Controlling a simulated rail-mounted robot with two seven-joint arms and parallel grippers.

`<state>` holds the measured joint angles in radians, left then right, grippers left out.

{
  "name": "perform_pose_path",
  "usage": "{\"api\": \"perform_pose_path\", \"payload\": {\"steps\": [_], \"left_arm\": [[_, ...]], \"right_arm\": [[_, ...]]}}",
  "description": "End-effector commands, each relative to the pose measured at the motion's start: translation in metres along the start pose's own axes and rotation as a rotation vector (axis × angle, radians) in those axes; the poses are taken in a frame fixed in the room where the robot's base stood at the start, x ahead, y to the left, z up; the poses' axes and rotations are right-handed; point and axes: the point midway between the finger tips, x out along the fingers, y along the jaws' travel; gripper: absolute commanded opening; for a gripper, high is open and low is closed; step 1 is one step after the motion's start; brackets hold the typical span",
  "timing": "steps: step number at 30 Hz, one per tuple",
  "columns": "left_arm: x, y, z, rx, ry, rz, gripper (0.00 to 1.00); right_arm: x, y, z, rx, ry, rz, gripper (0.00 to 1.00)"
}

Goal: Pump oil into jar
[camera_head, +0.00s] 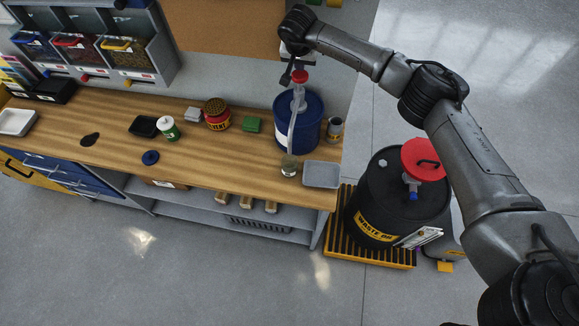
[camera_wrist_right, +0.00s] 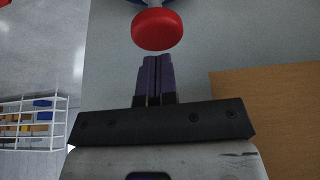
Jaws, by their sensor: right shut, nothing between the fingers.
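The blue oil drum (camera_head: 309,133) stands on the right part of the workbench. Its hand pump (camera_head: 298,98) has a red knob (camera_head: 300,76) on top and a pale spout tube running down the front. A small glass jar (camera_head: 289,166) stands on the bench under the tube's end; its fill cannot be told. My right gripper (camera_head: 286,80) is shut and empty beside the red knob. In the right wrist view the closed fingertips (camera_wrist_right: 154,62) point at the red knob (camera_wrist_right: 157,29), with a small gap showing. My left gripper is not in view.
A grey tray (camera_head: 321,175) sits right of the jar, and a dark can (camera_head: 335,129) right of the drum. A black waste oil barrel (camera_head: 372,208) stands on the floor.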

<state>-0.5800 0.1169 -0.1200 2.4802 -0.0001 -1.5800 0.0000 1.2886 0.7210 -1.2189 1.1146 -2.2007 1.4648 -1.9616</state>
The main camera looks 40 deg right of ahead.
Motion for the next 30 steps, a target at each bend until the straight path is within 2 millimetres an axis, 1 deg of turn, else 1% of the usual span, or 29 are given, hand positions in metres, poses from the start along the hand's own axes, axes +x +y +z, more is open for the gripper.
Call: {"api": "perform_pose_path", "payload": {"steps": [11,30], "left_arm": [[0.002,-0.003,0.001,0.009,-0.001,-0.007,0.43],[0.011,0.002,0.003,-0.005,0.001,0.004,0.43]], "right_arm": [[0.003,0.000,0.001,0.000,0.000,0.000,0.00],[0.023,0.000,0.010,0.000,-0.001,0.000,0.00]]}}
